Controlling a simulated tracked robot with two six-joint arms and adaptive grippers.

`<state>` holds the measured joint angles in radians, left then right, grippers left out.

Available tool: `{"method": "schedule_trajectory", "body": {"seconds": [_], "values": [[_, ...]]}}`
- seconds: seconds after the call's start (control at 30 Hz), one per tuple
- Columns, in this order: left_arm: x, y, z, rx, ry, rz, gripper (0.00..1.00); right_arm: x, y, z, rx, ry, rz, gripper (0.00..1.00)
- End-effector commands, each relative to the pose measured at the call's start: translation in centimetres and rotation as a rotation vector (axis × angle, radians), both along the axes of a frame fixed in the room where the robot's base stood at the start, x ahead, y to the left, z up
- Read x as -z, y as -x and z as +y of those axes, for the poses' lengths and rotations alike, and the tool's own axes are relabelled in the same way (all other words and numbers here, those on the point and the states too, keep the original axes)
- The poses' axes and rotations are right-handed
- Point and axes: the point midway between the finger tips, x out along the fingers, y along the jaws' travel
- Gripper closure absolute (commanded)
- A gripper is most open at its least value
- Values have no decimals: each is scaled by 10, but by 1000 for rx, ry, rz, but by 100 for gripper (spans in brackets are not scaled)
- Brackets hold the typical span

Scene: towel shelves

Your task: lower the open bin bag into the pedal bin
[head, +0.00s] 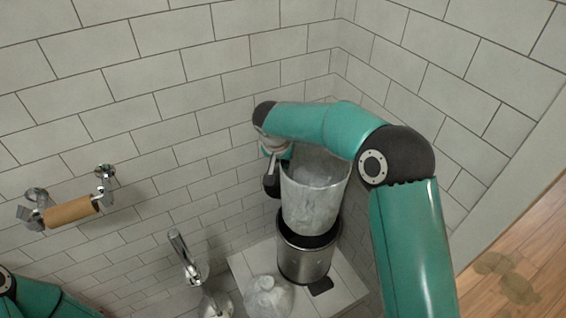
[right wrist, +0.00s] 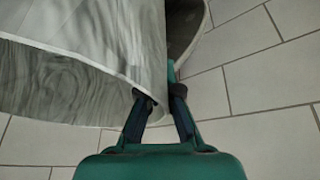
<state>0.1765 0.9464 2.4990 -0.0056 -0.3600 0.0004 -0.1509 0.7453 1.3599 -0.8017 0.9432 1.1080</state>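The open bin bag (head: 312,205) is pale, translucent and upright, with its wide mouth up. It hangs over the steel pedal bin (head: 303,262), its lower end at the bin's dark opening; I cannot tell how far inside it is. My right gripper (head: 272,183) is at the left side of the bag's rim. In the right wrist view, the bag (right wrist: 75,60) fills the upper left and its edge runs between the fingers of my right gripper (right wrist: 161,97), which look closed on it. My left gripper is out of view; only part of that arm shows at the lower left.
A crumpled translucent bag (head: 268,297) sits in front of the bin on the tiled ledge (head: 345,285). A chrome brush-like fixture (head: 186,255) stands left of it. A cardboard roll on a holder (head: 72,211) is on the left wall. Tiled walls close in behind the bin.

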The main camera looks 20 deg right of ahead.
Motion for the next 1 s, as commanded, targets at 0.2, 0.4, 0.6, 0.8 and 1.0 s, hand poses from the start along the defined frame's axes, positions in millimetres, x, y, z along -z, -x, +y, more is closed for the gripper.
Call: {"method": "schedule_trajectory", "body": {"seconds": [0.2,0.4,0.6,0.8,1.0], "values": [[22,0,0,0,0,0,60,25,0,0,-1,1,2,100],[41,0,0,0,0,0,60,45,1,-1,0,1,2,100],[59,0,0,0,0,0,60,65,1,-1,0,1,2,100],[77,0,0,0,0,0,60,85,1,-1,0,1,2,100],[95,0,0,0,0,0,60,105,0,-1,0,1,2,100]]}}
